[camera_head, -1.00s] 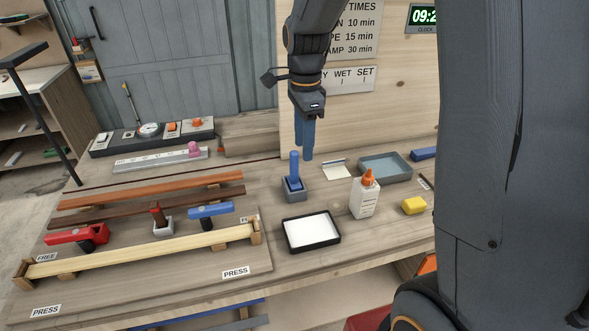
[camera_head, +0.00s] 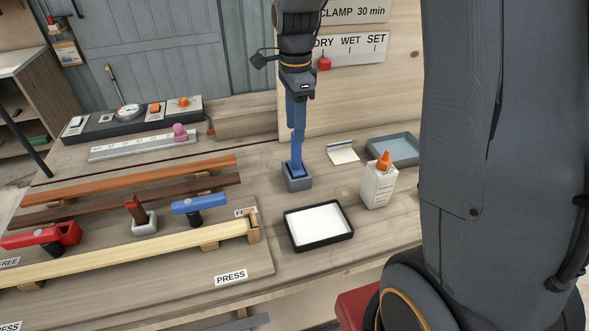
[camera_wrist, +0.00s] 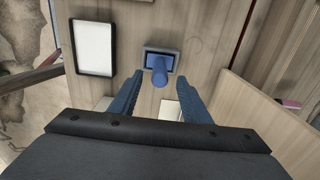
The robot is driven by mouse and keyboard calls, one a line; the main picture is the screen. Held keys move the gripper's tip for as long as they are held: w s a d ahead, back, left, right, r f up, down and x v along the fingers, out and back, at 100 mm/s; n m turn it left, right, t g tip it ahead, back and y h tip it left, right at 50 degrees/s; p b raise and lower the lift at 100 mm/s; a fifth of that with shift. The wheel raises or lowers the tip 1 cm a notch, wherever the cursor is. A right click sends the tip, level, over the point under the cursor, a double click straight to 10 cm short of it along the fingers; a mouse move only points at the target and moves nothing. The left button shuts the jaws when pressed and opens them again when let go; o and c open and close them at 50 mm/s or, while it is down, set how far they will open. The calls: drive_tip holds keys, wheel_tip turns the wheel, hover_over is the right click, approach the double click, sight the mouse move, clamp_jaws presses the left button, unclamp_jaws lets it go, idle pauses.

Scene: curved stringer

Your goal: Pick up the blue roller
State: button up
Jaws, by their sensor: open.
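The blue roller (camera_head: 297,167) stands upright in a small grey holder (camera_head: 298,184) on the bench, handle up. My gripper (camera_head: 297,135) points down over it, with its two blue-grey fingers at the handle. In the head view the fingers overlap the handle, so the exact gap is hard to judge. In the wrist view the round handle end (camera_wrist: 159,68) shows between the fingertips of my open gripper (camera_wrist: 160,78), nearer the left finger, with space on both sides. The grey holder (camera_wrist: 172,56) shows around its base.
A black tray with a white inside (camera_head: 318,226) lies in front of the holder. A glue bottle (camera_head: 380,184), a white card (camera_head: 343,153) and a blue-grey tray (camera_head: 393,150) are to the right. Wooden strips and clamps (camera_head: 199,204) lie left. An upright wooden panel (camera_head: 350,95) stands behind.

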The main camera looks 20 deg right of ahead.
sight(296, 154)
drive_tip(key=shift+w+f+b, duration=0.15)
drive_tip(key=shift+f+b, duration=0.25)
drive_tip(key=shift+f, duration=0.2)
drive_tip(key=shift+w+f+b, duration=0.15)
drive_tip(key=shift+f+b, duration=0.2)
drive_tip(key=shift+f, duration=0.25)
drive_tip(key=shift+s+d+f+p, duration=0.15)
drive_tip(key=shift+f+p, duration=0.55)
drive_tip(key=shift+f, duration=1.2)
drive_tip(key=shift+s+a+f+p, duration=0.15)
drive_tip(key=shift+f+p, duration=0.5)
drive_tip(key=shift+f, duration=1.25)
drive_tip(key=shift+d, duration=0.1)
clamp_jaws()
wheel_tip(296, 154, up, 10)
drive_tip(key=shift+r+b, duration=0.1)
drive_tip(key=shift+b, duration=1.15)
